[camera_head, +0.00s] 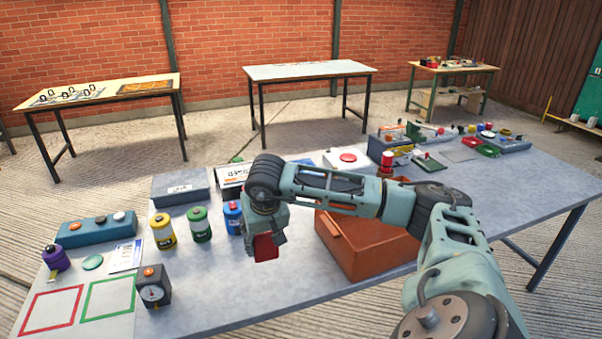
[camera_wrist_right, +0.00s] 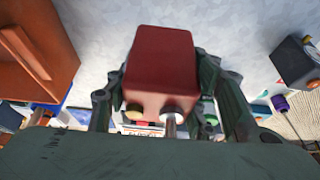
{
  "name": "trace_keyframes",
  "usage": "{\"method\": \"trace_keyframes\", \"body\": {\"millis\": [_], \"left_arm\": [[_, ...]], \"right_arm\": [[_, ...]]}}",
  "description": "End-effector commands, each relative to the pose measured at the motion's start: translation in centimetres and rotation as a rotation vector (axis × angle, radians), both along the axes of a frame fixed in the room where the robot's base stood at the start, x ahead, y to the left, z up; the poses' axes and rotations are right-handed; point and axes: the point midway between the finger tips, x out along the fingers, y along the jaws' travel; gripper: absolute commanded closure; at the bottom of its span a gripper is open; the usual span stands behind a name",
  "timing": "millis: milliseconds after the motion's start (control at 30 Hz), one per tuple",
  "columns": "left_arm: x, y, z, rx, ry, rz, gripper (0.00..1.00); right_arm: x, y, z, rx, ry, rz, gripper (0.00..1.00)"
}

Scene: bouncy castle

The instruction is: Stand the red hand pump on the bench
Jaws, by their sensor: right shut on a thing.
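The red hand pump (camera_head: 266,247) hangs below my right gripper (camera_head: 264,228), over the left-middle part of the grey bench (camera_head: 235,285). In the right wrist view the pump (camera_wrist_right: 160,62) is a red block with a silver rod and a brass-coloured knob at its near end. The fingers of my right gripper (camera_wrist_right: 172,95) are on both sides of it and shut on it. I cannot tell whether the pump touches the bench top. My left gripper is not in view.
An orange crate (camera_head: 360,250) stands right of the pump. Yellow (camera_head: 163,231), green (camera_head: 199,225) and blue (camera_head: 233,217) canisters stand left of it. A dark gauge box (camera_head: 154,287) is nearer the front-left. The bench front between gauge and crate is clear.

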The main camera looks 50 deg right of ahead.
Motion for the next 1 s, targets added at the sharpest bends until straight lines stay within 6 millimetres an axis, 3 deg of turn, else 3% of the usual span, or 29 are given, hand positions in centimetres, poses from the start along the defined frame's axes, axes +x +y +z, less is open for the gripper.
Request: {"method": "trace_keyframes", "body": {"millis": [133,267,700,1000], "left_arm": [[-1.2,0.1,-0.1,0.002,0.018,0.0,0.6],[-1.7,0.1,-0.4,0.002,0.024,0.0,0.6],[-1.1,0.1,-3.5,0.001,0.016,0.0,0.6],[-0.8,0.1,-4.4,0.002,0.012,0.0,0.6]], "right_arm": [[0.1,-0.3,-0.1,0.002,-0.004,-0.001,0.95],[1.2,0.7,-1.0,0.006,-0.004,0.001,0.95],[8.2,6.1,-6.5,0.005,-0.004,0.0,0.95],[9.3,6.8,-7.8,0.002,-0.001,-0.001,0.95]]}}
